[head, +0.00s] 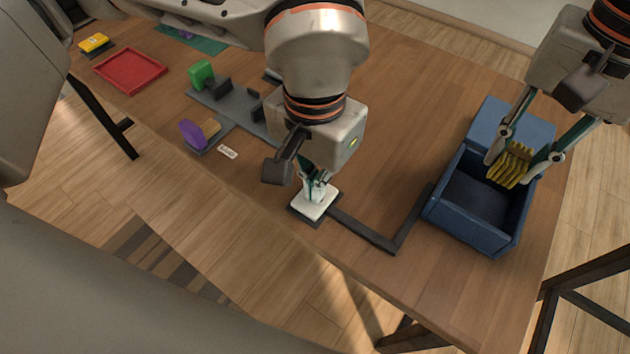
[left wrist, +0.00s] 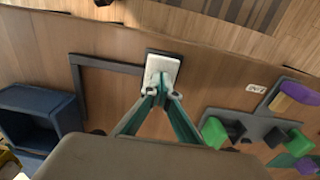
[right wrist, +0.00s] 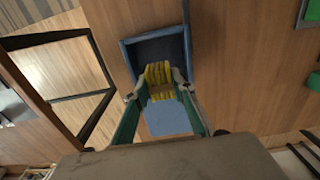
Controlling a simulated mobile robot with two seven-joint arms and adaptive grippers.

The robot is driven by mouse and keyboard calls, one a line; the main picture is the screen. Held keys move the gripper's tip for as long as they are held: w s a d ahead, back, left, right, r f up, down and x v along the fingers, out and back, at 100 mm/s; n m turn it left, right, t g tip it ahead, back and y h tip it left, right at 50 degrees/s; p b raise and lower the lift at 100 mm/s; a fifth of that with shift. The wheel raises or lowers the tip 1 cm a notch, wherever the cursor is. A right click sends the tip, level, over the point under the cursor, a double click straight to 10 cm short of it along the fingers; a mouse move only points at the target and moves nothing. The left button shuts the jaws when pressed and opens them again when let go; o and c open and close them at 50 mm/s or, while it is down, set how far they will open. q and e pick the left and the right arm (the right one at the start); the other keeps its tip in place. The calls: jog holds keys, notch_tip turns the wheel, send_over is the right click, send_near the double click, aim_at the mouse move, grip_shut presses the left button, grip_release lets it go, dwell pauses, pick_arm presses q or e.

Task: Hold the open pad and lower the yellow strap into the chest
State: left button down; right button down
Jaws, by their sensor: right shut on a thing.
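The white pad (head: 316,203) sits on a dark base near the table's front edge. My left gripper (head: 314,190) points down with its fingertips together at the pad; the contact also shows in the left wrist view (left wrist: 162,92). The blue chest (head: 470,225) stands at the right with its dark interior showing and a lighter blue panel (head: 515,125) at its far side. My right gripper (head: 517,160) is shut on the folded yellow strap (head: 512,168), at the chest's opening. The strap also shows between the fingers in the right wrist view (right wrist: 158,75); its exact height is unclear.
A dark angled bar (head: 370,234) runs between the pad and the chest. Left of my left arm are a grey fixture (head: 235,108) with green and purple pieces, a red tray (head: 130,71) and a yellow block (head: 94,42).

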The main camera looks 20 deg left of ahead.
jog(key=shift+f, duration=3.3)
jog(key=c, duration=1.6)
grip_release()
